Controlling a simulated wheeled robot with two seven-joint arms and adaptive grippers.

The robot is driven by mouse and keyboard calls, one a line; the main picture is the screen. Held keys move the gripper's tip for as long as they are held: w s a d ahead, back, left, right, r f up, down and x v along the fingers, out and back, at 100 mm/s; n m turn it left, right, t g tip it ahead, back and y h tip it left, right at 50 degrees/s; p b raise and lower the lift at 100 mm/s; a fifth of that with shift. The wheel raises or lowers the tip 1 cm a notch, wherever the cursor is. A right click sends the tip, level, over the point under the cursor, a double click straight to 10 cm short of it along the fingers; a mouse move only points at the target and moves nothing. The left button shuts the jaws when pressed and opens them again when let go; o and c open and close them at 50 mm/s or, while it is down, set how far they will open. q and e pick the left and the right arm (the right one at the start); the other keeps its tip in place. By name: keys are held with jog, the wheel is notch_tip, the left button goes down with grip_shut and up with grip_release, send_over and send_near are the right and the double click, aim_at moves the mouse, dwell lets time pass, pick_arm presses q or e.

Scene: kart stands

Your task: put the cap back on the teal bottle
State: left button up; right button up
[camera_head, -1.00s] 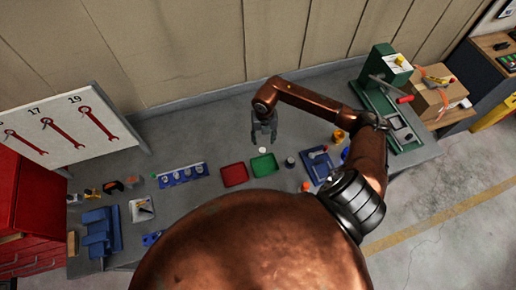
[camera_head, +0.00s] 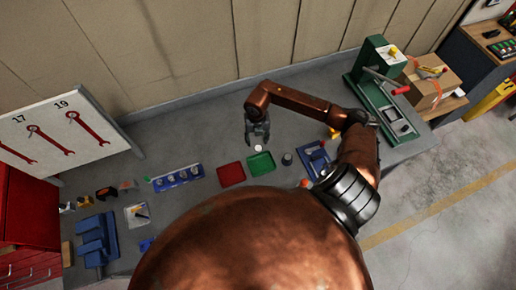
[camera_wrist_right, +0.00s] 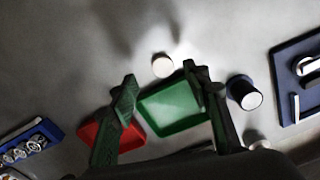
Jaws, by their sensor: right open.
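My right gripper (camera_head: 258,139) is open and empty above the table, near a small round white object (camera_head: 258,148). In the right wrist view the open fingers (camera_wrist_right: 159,78) frame a green tray, and the white object (camera_wrist_right: 162,65) lies just beyond the fingertips, apart from them. I cannot tell whether it is the cap. A dark blue cylinder with a pale top (camera_wrist_right: 244,93) stands right of the tray; it also shows in the head view (camera_head: 287,159). I cannot make out a clearly teal bottle. My left gripper is not in view.
A green tray (camera_head: 261,164) and a red tray (camera_head: 232,174) lie side by side. A blue rack (camera_head: 178,178) is to the left, and a dark blue board (camera_wrist_right: 286,70) to the right. A green press (camera_head: 374,85) stands at the right. The table behind the trays is clear.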

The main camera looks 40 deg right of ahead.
aim_at(258, 148)
jog(key=f, duration=0.1)
jog(key=f+p, duration=0.1)
jog(key=f, duration=0.2)
jog(key=shift+s+p, duration=0.3)
jog(key=shift+p, duration=0.1)
jog(key=shift+f, duration=0.6)
jog(key=shift+c, duration=0.2)
jog(key=c, duration=0.7)
